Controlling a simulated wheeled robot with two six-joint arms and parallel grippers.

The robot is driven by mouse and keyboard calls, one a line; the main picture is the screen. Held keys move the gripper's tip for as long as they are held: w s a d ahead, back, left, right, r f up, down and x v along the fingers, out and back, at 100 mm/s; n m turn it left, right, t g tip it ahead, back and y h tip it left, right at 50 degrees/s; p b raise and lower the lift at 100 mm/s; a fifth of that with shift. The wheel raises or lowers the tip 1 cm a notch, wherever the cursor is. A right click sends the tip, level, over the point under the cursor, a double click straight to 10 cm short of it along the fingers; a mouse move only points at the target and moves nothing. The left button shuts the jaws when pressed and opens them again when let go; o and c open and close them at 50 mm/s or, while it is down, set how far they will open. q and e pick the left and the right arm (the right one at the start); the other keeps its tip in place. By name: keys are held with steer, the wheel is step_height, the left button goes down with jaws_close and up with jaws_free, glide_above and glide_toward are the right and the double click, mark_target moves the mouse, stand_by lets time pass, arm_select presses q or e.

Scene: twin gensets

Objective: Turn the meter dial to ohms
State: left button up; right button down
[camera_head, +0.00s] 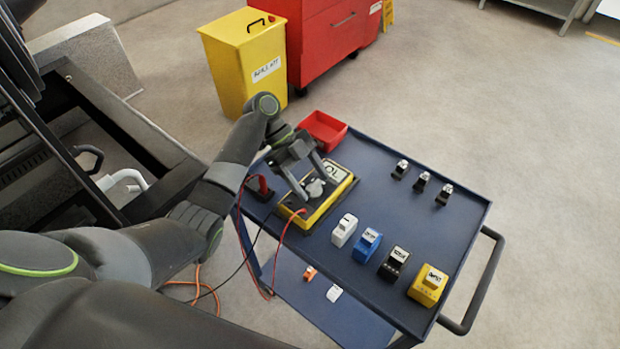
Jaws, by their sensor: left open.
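The yellow and black meter (329,207) lies on the blue cart near its left edge. Its display (336,173) at the far end shows what looks like "OL". The pale dial (315,188) sits in the middle of the meter's face; its setting is too small to read. My left gripper (312,187) reaches down over the meter with its fingers apart, at the dial. I cannot tell whether the fingers touch it. My right gripper is not in view.
The blue cart (440,230) also holds a red tray (322,130), small blocks including a yellow one (428,285), and three small black-and-white parts (422,181). Red and black leads hang over its left edge. A yellow bin (245,65) and red cabinet (325,35) stand behind.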

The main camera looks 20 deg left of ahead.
arm_select(q)
steer(key=p+v, duration=0.8)
steer(key=v, duration=0.9)
steer(key=shift+w+a+r, duration=0.1)
steer(key=shift+a+r, duration=0.05)
steer(key=shift+a, duration=0.05)
